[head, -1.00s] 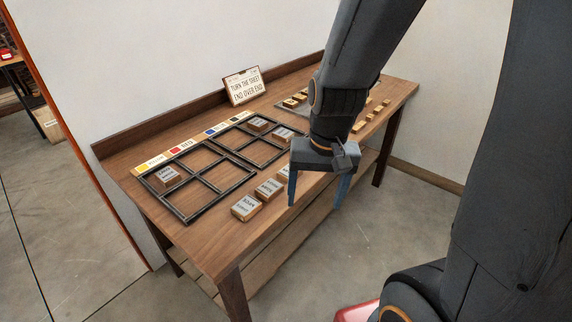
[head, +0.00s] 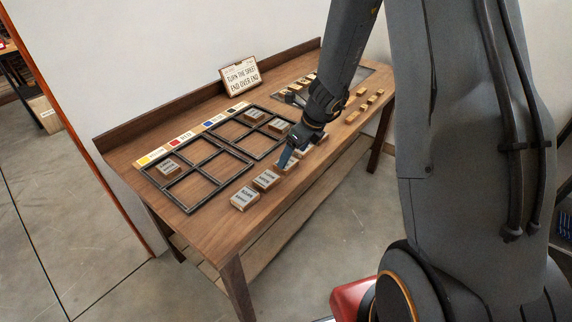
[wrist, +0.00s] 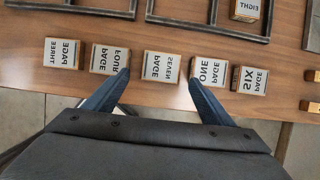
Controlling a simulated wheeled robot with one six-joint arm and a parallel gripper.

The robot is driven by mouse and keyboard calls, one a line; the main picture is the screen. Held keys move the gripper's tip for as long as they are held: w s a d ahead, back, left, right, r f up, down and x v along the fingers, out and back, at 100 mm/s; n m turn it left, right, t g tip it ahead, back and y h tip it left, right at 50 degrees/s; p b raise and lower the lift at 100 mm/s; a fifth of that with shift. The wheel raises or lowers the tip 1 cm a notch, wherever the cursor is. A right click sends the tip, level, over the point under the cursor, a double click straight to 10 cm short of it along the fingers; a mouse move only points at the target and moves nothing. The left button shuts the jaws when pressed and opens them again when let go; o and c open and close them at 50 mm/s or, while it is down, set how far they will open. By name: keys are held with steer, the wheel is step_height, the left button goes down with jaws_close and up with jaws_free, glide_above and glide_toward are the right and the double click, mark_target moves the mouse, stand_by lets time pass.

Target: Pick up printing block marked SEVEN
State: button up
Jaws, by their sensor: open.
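The block marked SEVEN (wrist: 161,67) is a small wooden block with a pale top reading PAGE SEVEN, upside down in the wrist view. It lies on the table near its front edge, in the middle of a row. My gripper (wrist: 158,78) is open, with one blue finger on each side of this block in the picture; I cannot tell how far above it they are. In the head view my gripper (head: 288,158) points down over the row and partly hides the SEVEN block (head: 287,167).
Blocks marked FOUR (wrist: 110,59) and ONE (wrist: 209,72) flank it closely; THREE (wrist: 63,53) and SIX (wrist: 249,80) lie farther out. Dark divided frames (head: 192,211) lie behind the row. A sign (head: 240,77) stands at the table's back.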

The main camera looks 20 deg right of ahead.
mark_target(293, 162)
steer(key=shift+w+p+x, duration=0.15)
steer(key=shift+x, duration=1.1)
steer(key=shift+w+p+x, duration=0.15)
steer(key=shift+w+x, duration=0.05)
steer(key=shift+x, duration=1.05)
steer(key=shift+a+r, duration=0.15)
steer(key=shift+a, duration=0.05)
steer(key=shift+c, duration=0.6)
steer(key=c, duration=1.1)
